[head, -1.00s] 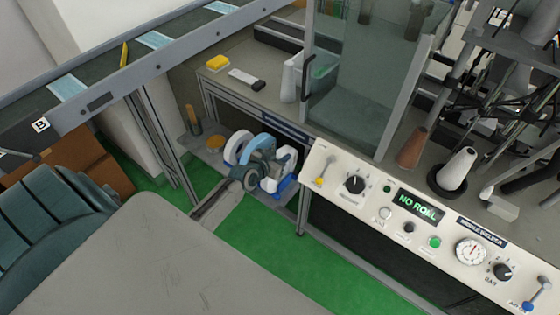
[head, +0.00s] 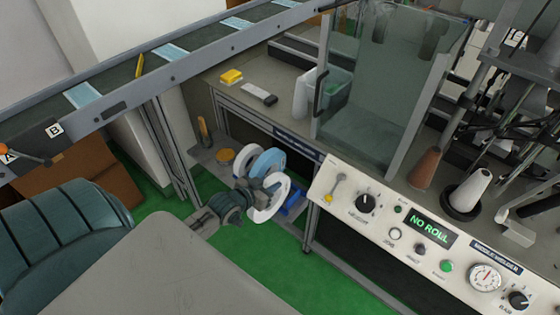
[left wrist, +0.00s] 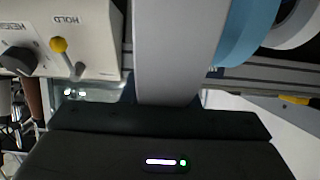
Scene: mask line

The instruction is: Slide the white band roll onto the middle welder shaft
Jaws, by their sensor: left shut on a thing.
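A white band roll (head: 270,203) is in my left gripper (head: 262,188), seen in the head view in front of the shelf under the bench. In the left wrist view the roll (left wrist: 178,50) fills the gap between the jaws as a pale broad strip. The gripper is shut on it. A blue roll (head: 268,162) and another white roll (head: 245,156) stand behind it; the blue roll also shows in the left wrist view (left wrist: 250,28). The welder panel (head: 400,226) reads "NO ROLL". I cannot make out the middle shaft. My right gripper is not in view.
A blue holder (head: 293,204) is beside the held roll. The bench edge and a metal leg (head: 311,226) stand to the right. A clear guard (head: 385,90) rises above the bench. A conveyor (head: 165,78) runs at upper left. Green floor (head: 255,260) is open below.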

